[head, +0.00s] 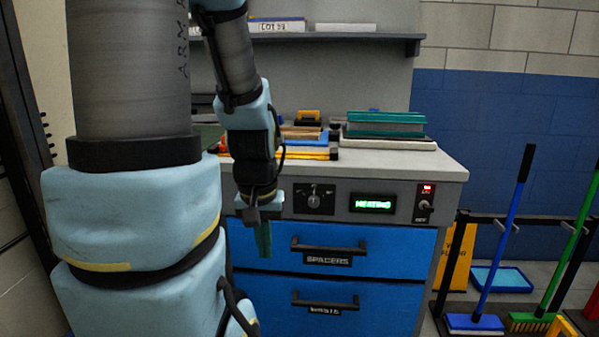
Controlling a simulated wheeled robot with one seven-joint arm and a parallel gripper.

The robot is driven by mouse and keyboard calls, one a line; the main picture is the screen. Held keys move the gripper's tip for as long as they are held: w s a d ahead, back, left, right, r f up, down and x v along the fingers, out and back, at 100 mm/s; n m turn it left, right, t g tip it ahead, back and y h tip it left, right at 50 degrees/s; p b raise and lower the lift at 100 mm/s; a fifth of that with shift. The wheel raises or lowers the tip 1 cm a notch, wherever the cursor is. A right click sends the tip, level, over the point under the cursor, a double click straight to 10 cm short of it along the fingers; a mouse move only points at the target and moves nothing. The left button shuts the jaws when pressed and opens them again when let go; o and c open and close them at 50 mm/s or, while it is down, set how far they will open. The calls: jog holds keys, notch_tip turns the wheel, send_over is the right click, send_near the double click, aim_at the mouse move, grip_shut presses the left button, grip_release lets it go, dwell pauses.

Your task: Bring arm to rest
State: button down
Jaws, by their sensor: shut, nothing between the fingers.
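My arm comes down from the top left, with its large blue and grey links in the foreground. My gripper (263,240) points downward in front of the upper blue drawer, left of its handle. Its green fingers are together and hold nothing. The arm hides the left part of the workbench (447,172) and of the drawers.
The bench carries a green-and-grey panel stack (386,124) and yellow-edged boards (307,153). Its front has a knob (314,199), a lit "HEATING" display (373,203) and a switch (424,205). Drawers "SPACERS" (400,250) and "WASTE" (385,310) are shut. Brooms stand at right.

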notch_tip(320, 180, up, 18)
jog(key=p, duration=1.6)
jog(key=shift+f, duration=0.2)
